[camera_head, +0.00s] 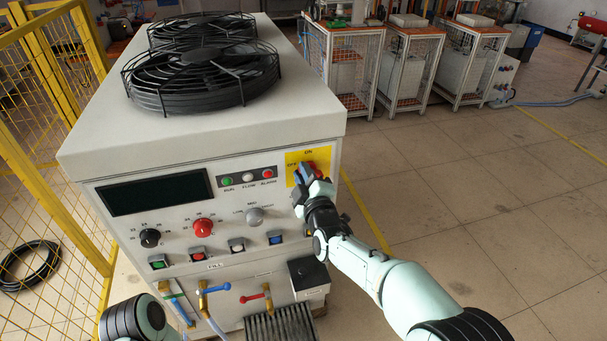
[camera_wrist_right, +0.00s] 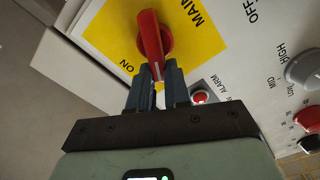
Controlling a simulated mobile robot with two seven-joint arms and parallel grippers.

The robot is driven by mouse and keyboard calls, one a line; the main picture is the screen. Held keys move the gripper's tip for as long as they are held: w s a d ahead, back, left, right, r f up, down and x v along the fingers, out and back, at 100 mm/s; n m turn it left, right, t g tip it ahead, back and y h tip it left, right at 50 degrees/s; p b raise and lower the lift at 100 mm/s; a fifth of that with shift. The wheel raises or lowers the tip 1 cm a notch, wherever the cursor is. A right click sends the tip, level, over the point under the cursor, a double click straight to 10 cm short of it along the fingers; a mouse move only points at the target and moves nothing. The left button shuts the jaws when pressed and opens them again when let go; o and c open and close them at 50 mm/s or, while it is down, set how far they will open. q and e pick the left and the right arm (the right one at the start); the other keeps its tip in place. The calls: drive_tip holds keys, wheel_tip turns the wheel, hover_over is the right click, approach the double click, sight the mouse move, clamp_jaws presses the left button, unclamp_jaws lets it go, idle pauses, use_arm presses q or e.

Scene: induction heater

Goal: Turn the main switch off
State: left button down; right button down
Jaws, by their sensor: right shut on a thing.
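The main switch is a red rotary knob (camera_wrist_right: 151,35) on a yellow plate (camera_wrist_right: 100,32) of the heater's front panel. In the head view the knob (camera_head: 309,167) is partly hidden by my right gripper (camera_head: 303,178). In the right wrist view the two dark fingers of my right gripper (camera_wrist_right: 155,80) are shut on the lower end of the knob's handle, one on each side. A white mark on that end points down between the fingers, with the printed ON to its left. My left gripper is out of view.
The heater (camera_head: 220,140) has black fans on top. Its panel has a dark display (camera_head: 152,193), a grey selector (camera_head: 254,215), lamps, dials and buttons. A yellow mesh fence (camera_head: 45,150) stands at left.

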drive_tip(key=shift+w+d+f, duration=0.1)
drive_tip(key=shift+d+f, duration=0.15)
drive_tip(key=shift+f, duration=0.05)
drive_tip(key=c, duration=1.1)
unclamp_jaws()
drive_tip(key=shift+r, duration=0.2)
drive_tip(key=shift+a, duration=0.1)
drive_tip(key=v, duration=1.3)
drive_tip(key=shift+r, duration=0.1)
